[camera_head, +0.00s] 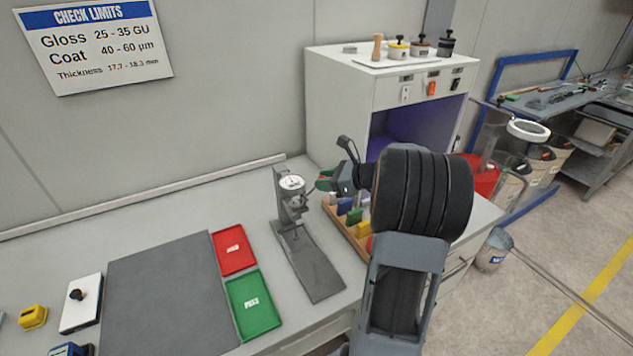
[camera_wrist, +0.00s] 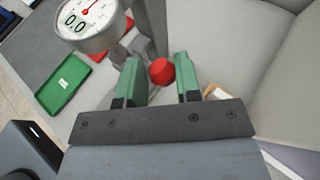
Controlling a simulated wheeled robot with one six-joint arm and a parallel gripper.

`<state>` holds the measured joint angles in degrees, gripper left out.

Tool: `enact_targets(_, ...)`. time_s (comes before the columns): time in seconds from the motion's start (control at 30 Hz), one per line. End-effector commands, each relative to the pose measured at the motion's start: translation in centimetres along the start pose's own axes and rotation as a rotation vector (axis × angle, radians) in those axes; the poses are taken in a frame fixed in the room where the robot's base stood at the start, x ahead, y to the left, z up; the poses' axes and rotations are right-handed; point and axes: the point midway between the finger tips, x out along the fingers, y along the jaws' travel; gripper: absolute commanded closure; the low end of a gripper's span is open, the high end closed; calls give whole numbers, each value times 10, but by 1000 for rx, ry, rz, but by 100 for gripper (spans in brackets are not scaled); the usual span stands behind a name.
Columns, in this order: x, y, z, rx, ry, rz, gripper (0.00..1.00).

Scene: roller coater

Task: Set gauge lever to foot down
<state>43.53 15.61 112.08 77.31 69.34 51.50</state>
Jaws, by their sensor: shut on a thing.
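The thickness gauge (camera_head: 292,184) stands on the bench, with a round white dial on a grey stand and a flat dark base. In the wrist view its dial (camera_wrist: 86,20) shows at the top left, with a 0.0 readout. The red knob of the gauge lever (camera_wrist: 162,71) sits between the green fingers of my gripper (camera_wrist: 159,80). My gripper is shut on this knob. In the head view my gripper (camera_head: 323,181) is just right of the dial, and the knob is hard to make out there. The gauge foot cannot be made out clearly.
A red tray (camera_head: 234,249) and a green PASS tray (camera_head: 253,303) lie left of the gauge base. A wooden rack (camera_head: 345,237) with coloured blocks stands close on the right, below my gripper. A white cabinet (camera_head: 340,98) stands behind. A dark mat (camera_head: 165,295) covers the bench's left.

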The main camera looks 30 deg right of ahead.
Motion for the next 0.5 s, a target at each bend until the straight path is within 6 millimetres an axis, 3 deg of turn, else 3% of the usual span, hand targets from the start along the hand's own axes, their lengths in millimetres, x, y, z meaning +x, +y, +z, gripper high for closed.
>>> enact_targets(0.4, -2, -3, 2, -10, 3, -14, 100)
enact_targets(0.43, -2, -3, 2, -10, 3, -14, 66)
enact_targets(0.5, -2, -3, 2, -9, 3, -12, 60)
